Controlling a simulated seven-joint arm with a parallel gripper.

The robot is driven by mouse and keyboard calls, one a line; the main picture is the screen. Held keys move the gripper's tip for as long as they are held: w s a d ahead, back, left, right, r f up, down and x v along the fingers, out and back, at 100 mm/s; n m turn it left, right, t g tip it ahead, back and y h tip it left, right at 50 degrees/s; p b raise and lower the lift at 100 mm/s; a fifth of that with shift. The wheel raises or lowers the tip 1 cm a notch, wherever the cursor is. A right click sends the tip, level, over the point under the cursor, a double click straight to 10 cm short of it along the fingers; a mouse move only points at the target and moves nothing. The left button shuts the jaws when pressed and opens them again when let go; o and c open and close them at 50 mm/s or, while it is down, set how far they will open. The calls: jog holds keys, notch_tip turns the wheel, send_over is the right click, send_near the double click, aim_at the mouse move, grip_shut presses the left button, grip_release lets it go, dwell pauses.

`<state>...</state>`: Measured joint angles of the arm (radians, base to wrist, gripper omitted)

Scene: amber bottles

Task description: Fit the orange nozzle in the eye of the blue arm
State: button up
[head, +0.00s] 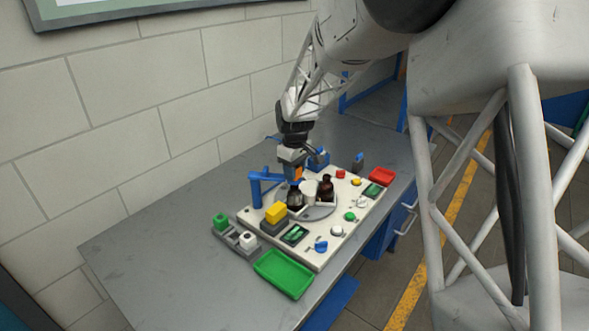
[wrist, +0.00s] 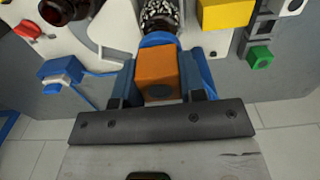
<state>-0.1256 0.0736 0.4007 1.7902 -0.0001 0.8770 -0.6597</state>
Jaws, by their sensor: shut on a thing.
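The orange nozzle (wrist: 156,72) is a block with a dark round mark on the face toward the wrist camera. My gripper (wrist: 161,82) is shut on it, one blue finger on each side. In the head view the nozzle (head: 297,174) shows small, below my gripper (head: 294,163). The blue arm (head: 264,178) reaches from its post on the left toward the nozzle, above a dark bottle (head: 294,199). In the wrist view a blue ring (wrist: 158,40) shows just beyond the nozzle, in front of a bottle filled with pale pellets (wrist: 160,14). I cannot tell whether the nozzle is in the eye.
A white board (head: 316,254) carries a yellow block (head: 276,212), an amber bottle (head: 326,186), a white cup (head: 309,187) and several knobs. A green tray (head: 283,273) and a red tray (head: 382,176) lie at its edges. The table (head: 150,265) is bare at the left.

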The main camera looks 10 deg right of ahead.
jog(key=o, duration=1.4)
jog(key=shift+r, duration=0.1)
jog(key=shift+r, duration=2.85)
jog(key=shift+r, duration=0.1)
